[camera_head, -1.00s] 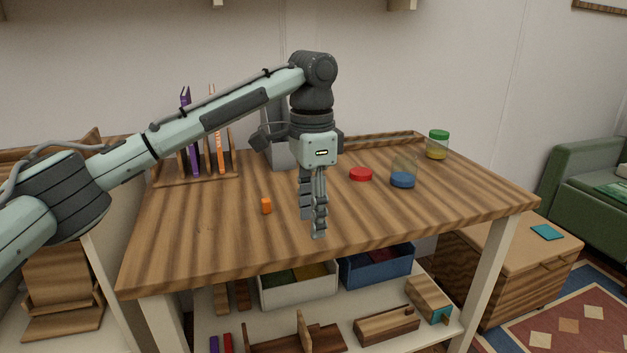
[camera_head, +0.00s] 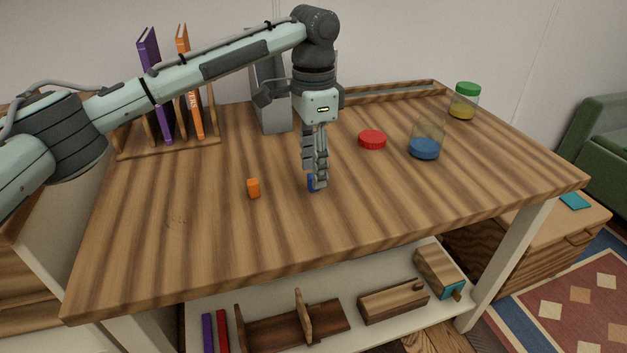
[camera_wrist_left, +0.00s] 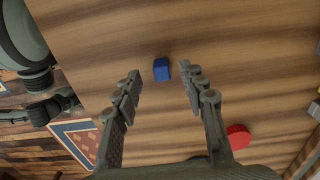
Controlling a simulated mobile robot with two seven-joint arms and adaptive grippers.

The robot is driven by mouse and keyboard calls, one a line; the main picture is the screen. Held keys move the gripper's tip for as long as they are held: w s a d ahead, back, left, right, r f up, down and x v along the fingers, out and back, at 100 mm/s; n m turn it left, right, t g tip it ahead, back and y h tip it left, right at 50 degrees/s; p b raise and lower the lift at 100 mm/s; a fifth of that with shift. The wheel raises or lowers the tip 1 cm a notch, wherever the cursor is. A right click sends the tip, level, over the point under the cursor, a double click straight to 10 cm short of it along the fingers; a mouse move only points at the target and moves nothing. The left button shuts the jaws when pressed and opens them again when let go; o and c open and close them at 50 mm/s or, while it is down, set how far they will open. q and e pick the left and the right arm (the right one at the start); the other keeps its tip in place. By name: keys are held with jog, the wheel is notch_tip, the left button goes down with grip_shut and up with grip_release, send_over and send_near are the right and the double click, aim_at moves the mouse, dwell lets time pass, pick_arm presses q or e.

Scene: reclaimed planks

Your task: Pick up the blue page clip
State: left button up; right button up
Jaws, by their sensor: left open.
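The blue page clip (camera_head: 311,183) is on the plank table top, mostly hidden behind my left gripper's fingers in the head view. In the left wrist view the blue page clip (camera_wrist_left: 161,70) shows whole as a small blue block on the wood. My left gripper (camera_head: 317,186) points down at it with its fingers low over the table. In the wrist view the left gripper (camera_wrist_left: 160,76) is open, its fingertips apart on either side of the clip, with nothing held. I cannot tell whether a finger touches it. My right gripper is not in view.
A small orange piece (camera_head: 254,188) lies left of the gripper. A red lid (camera_head: 372,140), a clear jar with blue contents (camera_head: 425,150) and a green-lidded jar (camera_head: 464,103) stand to the right. Books in a rack (camera_head: 168,147) stand at the back left. The table's front is clear.

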pick_arm(q)
jog(key=shift+f, duration=1.35)
jog(key=shift+w, duration=0.1)
jog(key=c, duration=0.8)
jog(key=shift+c, duration=0.2)
